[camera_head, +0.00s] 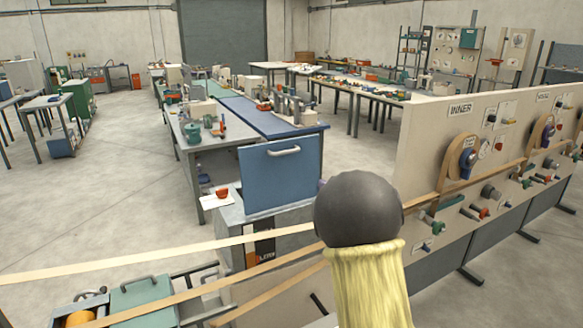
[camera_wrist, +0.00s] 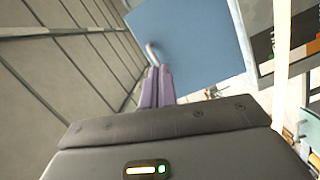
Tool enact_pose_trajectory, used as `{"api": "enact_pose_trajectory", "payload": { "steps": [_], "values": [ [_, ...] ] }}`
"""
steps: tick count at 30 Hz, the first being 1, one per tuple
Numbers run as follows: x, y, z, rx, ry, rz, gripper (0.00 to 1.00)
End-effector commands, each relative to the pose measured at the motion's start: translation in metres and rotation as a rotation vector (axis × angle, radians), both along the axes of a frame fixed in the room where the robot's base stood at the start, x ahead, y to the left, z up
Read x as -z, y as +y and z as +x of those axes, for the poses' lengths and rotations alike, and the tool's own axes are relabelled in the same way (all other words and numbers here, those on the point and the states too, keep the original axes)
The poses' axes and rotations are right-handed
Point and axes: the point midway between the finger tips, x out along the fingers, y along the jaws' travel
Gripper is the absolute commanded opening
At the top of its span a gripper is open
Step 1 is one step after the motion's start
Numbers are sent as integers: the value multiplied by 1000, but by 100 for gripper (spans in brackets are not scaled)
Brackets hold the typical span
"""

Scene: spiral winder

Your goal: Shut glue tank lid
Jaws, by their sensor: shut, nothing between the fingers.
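A blue lid (camera_head: 281,178) with a pale bar handle (camera_head: 284,151) stands upright over a grey tank (camera_head: 233,215), which I take to be the glue tank. The tank's opening is mostly hidden behind the lid. In the wrist view the lid (camera_wrist: 195,45) fills the upper middle, with its handle (camera_wrist: 152,53) just beyond my fingertips. My gripper (camera_wrist: 158,70) has purple fingers, closed together and empty, pointing at the lid's face. I cannot tell whether they touch it. In the head view my arm hides most of the gripper.
Pale strips (camera_head: 170,265) run across the front towards the panel (camera_head: 425,140) marked INNER at the right. A green-lidded box (camera_head: 140,300) stands at the lower left. A workbench (camera_head: 210,150) stands behind the lid.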

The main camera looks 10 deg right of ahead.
Motion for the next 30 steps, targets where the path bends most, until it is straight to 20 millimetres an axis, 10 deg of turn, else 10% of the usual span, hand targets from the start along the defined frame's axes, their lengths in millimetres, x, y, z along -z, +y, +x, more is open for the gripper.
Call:
{"api": "enact_pose_trajectory", "payload": {
  "steps": [7,20,30],
  "values": [
    [-10,22,21,-171,-203,-248,0],
    [-13,28,24,-183,-212,-254,0],
    [-20,40,64,-183,-211,-255,0]
  ]
}}
